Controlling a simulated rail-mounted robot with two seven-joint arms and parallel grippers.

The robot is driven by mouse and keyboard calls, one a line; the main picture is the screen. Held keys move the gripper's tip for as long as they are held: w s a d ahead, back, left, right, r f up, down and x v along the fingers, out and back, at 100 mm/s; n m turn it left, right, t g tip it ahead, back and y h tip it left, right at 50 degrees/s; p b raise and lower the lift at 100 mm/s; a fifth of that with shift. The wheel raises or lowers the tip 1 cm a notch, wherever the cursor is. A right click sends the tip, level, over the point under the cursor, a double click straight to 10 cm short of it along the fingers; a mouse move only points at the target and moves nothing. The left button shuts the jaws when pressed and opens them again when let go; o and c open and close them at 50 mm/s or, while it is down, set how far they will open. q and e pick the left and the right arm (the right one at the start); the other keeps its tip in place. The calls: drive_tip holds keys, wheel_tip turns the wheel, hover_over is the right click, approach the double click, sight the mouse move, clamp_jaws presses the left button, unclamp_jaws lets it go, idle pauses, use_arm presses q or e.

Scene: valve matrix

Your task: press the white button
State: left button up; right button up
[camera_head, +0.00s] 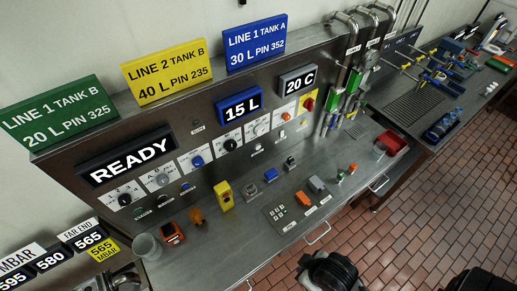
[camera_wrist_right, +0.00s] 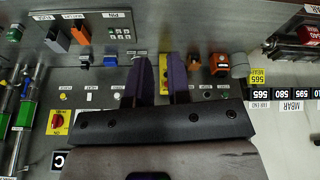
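A small white button (camera_head: 257,148) seems to sit low on the steel back panel, below the row of white dial plates. In the right wrist view, small pale buttons with labels show left of my fingers, one of them a white button (camera_wrist_right: 90,97); at this size I cannot tell them apart surely. My right gripper (camera_wrist_right: 163,62) shows in the right wrist view with two dark purple fingers apart and nothing between them. The yellow box lies behind that gap in the picture. I see no left gripper in either view.
The steel bench holds a yellow box (camera_head: 223,196), an orange device (camera_head: 172,234), a grey cup (camera_head: 147,246), a keypad (camera_head: 279,212) and a red bin (camera_head: 390,143). Pipes with green valves (camera_head: 351,82) stand at the right end. The READY display (camera_head: 128,159) is above.

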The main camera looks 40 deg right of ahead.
clamp_jaws()
idle(0.9)
